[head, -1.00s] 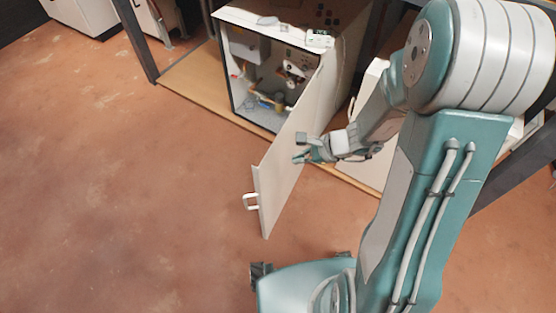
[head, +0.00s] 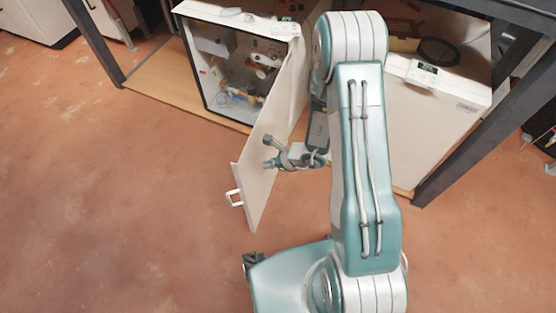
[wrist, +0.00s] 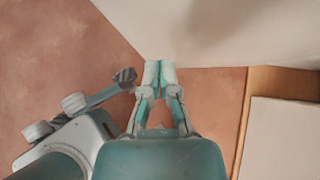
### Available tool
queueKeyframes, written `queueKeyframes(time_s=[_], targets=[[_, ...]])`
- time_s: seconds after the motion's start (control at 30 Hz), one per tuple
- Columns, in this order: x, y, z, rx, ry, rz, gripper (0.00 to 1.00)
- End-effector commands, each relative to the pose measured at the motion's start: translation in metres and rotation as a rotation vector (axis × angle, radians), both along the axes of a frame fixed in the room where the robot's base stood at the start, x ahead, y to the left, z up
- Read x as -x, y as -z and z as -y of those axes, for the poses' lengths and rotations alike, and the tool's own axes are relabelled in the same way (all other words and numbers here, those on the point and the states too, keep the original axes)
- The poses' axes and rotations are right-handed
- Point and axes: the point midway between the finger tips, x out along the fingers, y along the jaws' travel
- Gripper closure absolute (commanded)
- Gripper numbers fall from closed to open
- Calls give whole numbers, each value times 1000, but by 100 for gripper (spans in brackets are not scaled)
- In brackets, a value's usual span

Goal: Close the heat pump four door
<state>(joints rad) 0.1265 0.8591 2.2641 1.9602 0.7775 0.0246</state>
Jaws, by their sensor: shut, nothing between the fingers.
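The heat pump (head: 205,62) is a white box with its front open, showing pipes and fittings inside. Its white door (head: 262,165) stands swung wide open toward the floor in front, with a white handle (head: 235,197) at its free edge. My gripper (head: 268,153) is at the right-hand face of the door, on the side away from the handle. In the wrist view the gripper (wrist: 159,68) is shut and empty, its fingertips at the lower edge of the white door panel (wrist: 230,30). I cannot tell whether they touch it.
A second white unit (head: 435,110) stands on the right behind my arm, on the same wooden platform (head: 160,82). Dark frame posts (head: 95,45) stand at left and right (head: 450,160). The red-brown floor (head: 110,200) to the left is clear.

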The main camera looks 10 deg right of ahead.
Motion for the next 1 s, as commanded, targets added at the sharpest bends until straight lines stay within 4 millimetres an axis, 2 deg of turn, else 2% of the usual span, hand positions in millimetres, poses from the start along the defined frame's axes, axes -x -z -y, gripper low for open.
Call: queueKeyframes(time_s=[0.07,0.3,1.0], targets=[[-5,12,-10,0,-4,-2,100],[-22,10,-38,-1,-4,3,100],[-33,10,-49,1,8,2,100]])
